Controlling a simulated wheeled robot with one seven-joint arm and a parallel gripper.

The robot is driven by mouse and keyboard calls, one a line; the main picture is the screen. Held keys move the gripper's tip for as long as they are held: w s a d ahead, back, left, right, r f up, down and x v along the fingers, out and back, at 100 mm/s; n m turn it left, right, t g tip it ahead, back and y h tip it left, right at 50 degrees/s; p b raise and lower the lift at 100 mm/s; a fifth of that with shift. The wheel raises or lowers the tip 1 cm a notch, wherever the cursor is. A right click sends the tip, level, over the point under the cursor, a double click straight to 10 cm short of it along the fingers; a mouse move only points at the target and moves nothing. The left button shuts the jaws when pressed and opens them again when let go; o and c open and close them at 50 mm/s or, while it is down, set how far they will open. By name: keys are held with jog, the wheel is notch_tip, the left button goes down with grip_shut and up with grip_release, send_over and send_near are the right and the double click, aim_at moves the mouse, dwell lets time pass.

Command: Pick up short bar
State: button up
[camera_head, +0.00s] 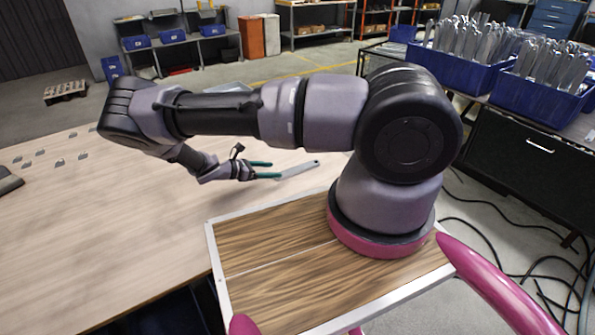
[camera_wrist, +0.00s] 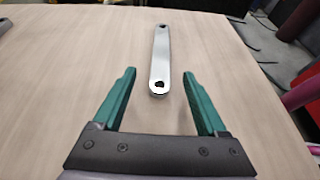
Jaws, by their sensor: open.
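The short bar (camera_wrist: 160,60) is a flat, light grey metal strip with rounded ends and a hole near each end. It lies on the wooden table, and in the head view the bar (camera_head: 299,170) is just right of my gripper. My gripper (camera_head: 268,170) has teal fingers and is open. In the wrist view my gripper (camera_wrist: 160,76) has its two fingers spread wide, with the bar's near end between the fingertips and the rest extending beyond them. The fingers do not touch the bar.
The wooden table (camera_head: 90,220) is mostly bare around the bar. Several small metal pieces (camera_head: 58,162) lie at its left, with a dark object (camera_head: 8,181) at the edge. Blue bins (camera_head: 463,62) of metal parts stand on a bench at the back right.

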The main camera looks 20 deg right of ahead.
aim_at(295, 169)
jog(key=x, duration=0.9)
jog(key=shift+d+r, duration=0.15)
jog(key=shift+c, duration=0.3)
grip_shut()
